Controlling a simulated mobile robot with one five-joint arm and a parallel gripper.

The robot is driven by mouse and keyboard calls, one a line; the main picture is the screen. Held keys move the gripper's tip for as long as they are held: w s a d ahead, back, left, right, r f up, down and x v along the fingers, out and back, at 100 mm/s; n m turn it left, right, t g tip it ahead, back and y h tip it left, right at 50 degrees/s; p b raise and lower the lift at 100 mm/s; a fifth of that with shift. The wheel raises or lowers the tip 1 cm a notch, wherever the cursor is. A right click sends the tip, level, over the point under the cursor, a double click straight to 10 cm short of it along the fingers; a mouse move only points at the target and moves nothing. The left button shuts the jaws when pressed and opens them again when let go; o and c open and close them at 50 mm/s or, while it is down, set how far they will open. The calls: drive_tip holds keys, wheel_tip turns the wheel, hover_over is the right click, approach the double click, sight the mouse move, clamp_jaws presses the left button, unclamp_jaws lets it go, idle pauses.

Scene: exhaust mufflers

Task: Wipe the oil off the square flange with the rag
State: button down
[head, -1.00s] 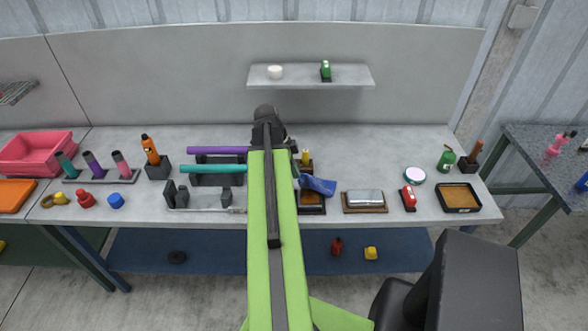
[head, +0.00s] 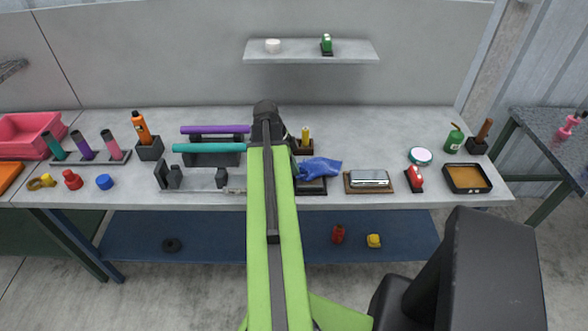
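A crumpled blue rag (head: 320,168) shows just right of my arm, over a dark, low square piece (head: 312,187) near the bench's front. The rag covers much of that piece. A shiny rectangular metal block (head: 369,178) lies on a brown board further right. I cannot tell for certain which piece is the square flange, and no oil can be made out. My gripper (head: 268,112) is at the far end of my green arm. Its fingers are hidden behind the dark wrist, so I cannot see whether they hold anything.
Purple (head: 215,129) and teal (head: 209,148) tubes lie left of my arm on dark supports. A yellow-topped post (head: 305,134) stands behind the rag. A red-handled item (head: 415,179) and a black tray (head: 468,178) stand at the right. A shelf (head: 311,50) hangs above.

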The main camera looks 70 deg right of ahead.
drive_tip(key=shift+r, duration=0.1)
drive_tip(key=c, duration=0.6)
unclamp_jaws()
drive_tip(key=shift+f+b, duration=1.15)
drive_tip(key=shift+f, duration=0.15)
drive_tip(key=shift+r, duration=0.15)
drive_tip(key=shift+c, duration=1)
clamp_jaws()
